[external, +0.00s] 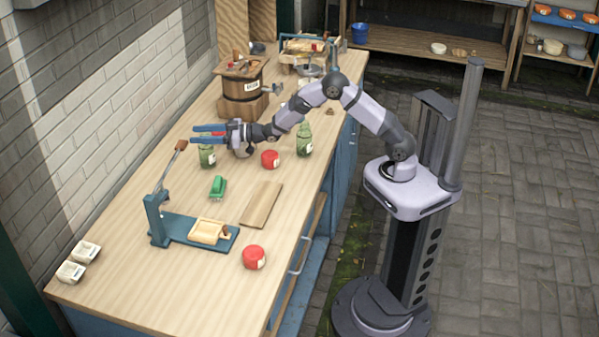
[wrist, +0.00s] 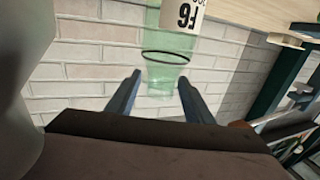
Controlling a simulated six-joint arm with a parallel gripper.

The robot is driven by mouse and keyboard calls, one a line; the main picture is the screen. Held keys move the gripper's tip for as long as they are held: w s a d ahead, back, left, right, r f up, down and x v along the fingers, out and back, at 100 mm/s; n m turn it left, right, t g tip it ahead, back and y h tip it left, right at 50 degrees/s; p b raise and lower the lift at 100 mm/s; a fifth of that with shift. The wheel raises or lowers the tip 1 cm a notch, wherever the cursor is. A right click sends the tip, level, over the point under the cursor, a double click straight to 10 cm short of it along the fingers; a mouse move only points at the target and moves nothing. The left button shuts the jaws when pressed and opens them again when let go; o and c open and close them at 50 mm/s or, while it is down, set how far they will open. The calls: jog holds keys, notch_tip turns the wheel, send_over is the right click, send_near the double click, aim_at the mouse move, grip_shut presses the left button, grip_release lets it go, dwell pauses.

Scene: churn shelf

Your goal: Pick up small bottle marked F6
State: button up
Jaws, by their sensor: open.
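The small green bottle marked F6 (wrist: 168,45) appears upside down in the wrist view, with its white label at the top edge and its neck pointing down between my fingertips. In the external view, a green bottle (external: 207,158) stands upright on the bench just below my gripper and seems to be the same one; its label is unreadable there. My gripper (external: 194,134) is open, its blue fingers pointing left towards the wall. In the wrist view the fingers of my gripper (wrist: 160,77) stand apart on either side of the bottle's neck, with no clear contact.
Another green bottle (external: 304,141) stands to the right, with a red jar (external: 270,159) between. A green brush-like item (external: 218,187) and a board (external: 261,205) lie nearer. A wooden churn (external: 243,92) stands behind. The brick wall (external: 95,100) runs along the left.

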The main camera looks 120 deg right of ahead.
jog(key=shift+x, duration=1.3)
grip_shut()
jog(key=shift+r, duration=0.1)
